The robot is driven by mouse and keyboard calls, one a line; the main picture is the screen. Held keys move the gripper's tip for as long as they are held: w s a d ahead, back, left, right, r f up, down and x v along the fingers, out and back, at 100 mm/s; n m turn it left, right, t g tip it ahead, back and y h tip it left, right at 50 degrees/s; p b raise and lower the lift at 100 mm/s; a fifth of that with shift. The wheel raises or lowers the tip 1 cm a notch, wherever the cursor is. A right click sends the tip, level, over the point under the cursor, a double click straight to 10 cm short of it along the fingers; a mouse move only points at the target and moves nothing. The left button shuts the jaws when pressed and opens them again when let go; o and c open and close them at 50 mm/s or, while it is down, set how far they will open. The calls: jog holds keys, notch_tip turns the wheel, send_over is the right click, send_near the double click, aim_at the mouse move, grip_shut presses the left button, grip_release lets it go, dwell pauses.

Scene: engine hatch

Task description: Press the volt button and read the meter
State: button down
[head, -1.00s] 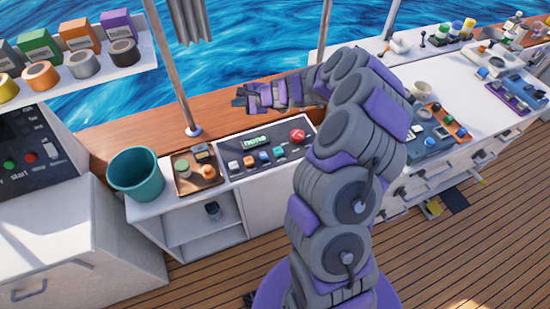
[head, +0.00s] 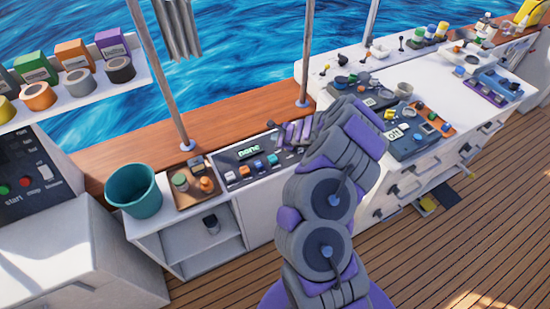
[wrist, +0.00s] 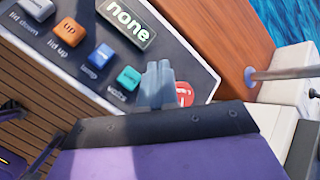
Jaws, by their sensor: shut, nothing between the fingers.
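The dark control panel (head: 232,181) lies on the white counter by the rail. In the wrist view a grey button, an orange "up" button (wrist: 69,29), a blue button (wrist: 99,56) and a teal button (wrist: 128,78) sit in a row. My gripper (wrist: 158,70) is shut and empty over the panel, right of the teal button. It partly hides a red button (wrist: 185,94).
A teal bucket (head: 134,191) and a brown tray (head: 183,198) with small parts stand left of the panel. A metal post (head: 174,80) rises behind it. A white workbench (head: 462,101) with tools is on the right.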

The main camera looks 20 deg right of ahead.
jog(key=a, duration=0.2)
jog(key=b, duration=0.5)
send_over(273, 160)
jog(key=d, duration=0.1)
notch_tip(273, 160, down, 7)
jog(key=shift+w+d+f, duration=0.1)
jog(key=shift+w+f, duration=0.05)
jog(key=shift+f, duration=0.05)
jog(key=shift+a+f+b, duration=0.2)
jog(key=shift+f+b, duration=0.15)
jog(key=shift+a+f, duration=0.15)
jog(key=shift+a, duration=0.5)
jog(key=shift+d+f, duration=0.1)
jog(key=shift+d, duration=0.65)
jog(key=shift+a, duration=0.6)
